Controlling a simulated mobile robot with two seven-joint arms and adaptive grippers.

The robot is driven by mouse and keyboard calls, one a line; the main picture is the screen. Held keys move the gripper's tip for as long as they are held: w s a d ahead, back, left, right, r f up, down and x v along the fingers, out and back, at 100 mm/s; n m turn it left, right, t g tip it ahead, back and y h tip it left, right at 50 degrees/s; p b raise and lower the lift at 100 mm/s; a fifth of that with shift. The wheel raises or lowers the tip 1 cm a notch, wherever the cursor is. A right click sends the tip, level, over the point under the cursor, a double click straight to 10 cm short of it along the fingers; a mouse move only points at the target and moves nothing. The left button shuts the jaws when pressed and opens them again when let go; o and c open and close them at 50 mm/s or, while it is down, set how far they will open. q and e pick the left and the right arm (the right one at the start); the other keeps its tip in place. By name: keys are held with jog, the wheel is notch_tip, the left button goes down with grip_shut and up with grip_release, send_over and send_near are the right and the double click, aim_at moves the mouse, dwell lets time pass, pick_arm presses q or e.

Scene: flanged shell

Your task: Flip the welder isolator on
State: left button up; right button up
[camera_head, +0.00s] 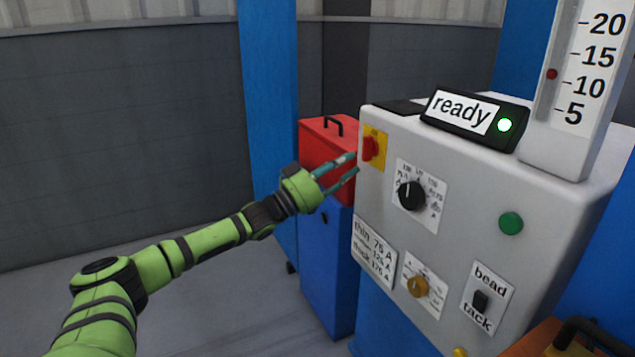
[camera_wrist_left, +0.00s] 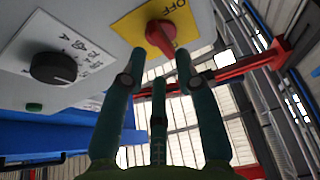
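The welder isolator is a red rotary handle (camera_head: 369,148) on a yellow plate (camera_head: 382,153) at the upper left of the grey panel. In the left wrist view, the red handle (camera_wrist_left: 161,38) shows beyond my fingertips, with the word OFF on its yellow plate (camera_wrist_left: 132,25). My left gripper (camera_head: 354,166) is open and empty, its teal fingers pointing at the handle. In the left wrist view, the gripper's fingers (camera_wrist_left: 160,62) are spread, with the handle between and just past the tips. Whether they touch it cannot be told. My right gripper is not in view.
The panel has a black dial (camera_head: 411,195), green button (camera_head: 511,223), orange knob (camera_head: 417,286) and bead/tack switch (camera_head: 481,301). A "ready" box (camera_head: 470,118) with a lit green lamp stands on top. A red toolbox (camera_head: 322,145) on a blue cabinet (camera_head: 326,260) stands behind my gripper.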

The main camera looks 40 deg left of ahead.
pick_arm(q)
jog(key=v, duration=0.7)
jog(key=shift+s, duration=0.3)
jog(key=shift+a+f, duration=0.1)
jog(key=shift+f, duration=0.15)
